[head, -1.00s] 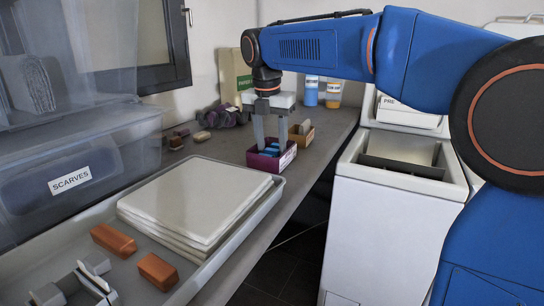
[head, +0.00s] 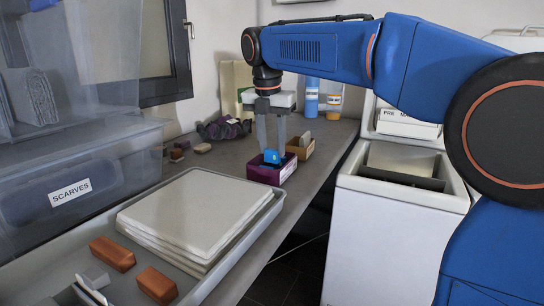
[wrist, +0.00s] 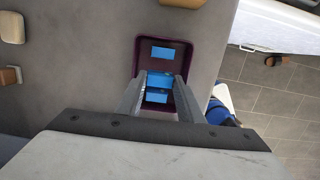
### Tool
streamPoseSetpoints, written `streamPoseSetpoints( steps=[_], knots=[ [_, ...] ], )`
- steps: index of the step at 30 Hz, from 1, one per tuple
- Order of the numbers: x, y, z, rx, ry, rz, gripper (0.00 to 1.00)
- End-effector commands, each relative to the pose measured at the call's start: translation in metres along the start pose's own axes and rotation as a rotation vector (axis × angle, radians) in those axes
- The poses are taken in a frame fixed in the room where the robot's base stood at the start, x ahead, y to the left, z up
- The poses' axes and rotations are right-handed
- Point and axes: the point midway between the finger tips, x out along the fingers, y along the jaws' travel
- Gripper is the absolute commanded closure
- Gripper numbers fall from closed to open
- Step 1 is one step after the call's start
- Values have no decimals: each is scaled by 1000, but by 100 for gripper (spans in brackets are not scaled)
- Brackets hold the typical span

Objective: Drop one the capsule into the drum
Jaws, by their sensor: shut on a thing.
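A blue capsule (head: 272,156) is between my gripper's two fingers, just above the rim of a purple box (head: 261,172) on the counter. My gripper (head: 272,153) points down and is shut on this capsule. In the wrist view the held capsule (wrist: 159,80) is between the fingers, and the box (wrist: 139,53) is below it. Two more blue pieces show there, one at the far end of the box (wrist: 162,53) and one close to the fingers (wrist: 157,96). The drum is in the white toploader (head: 390,235) at the right. Its lid is up and its opening (head: 405,182) is dark inside.
A tan box (head: 301,152) stands behind the purple one. Blue and orange bottles (head: 312,98) stand at the back. A tray (head: 232,252) with stacked white boards and orange-brown blocks is in front. A clear scarves bin (head: 110,150) is at the left. A floor gap separates counter and toploader.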

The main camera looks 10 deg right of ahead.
Motion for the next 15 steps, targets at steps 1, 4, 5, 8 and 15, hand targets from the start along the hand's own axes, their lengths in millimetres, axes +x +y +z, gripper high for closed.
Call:
streamPoseSetpoints(
  steps=[1,4,5,8,15],
  knots=[
    [-10,1,2,1,-1,2,88],
    [-29,1,5,1,-2,2,88],
    [-34,0,5,1,-1,2,88],
    [-47,0,7,0,-1,1,88],
    [-63,0,10,0,0,0,88]
  ],
)
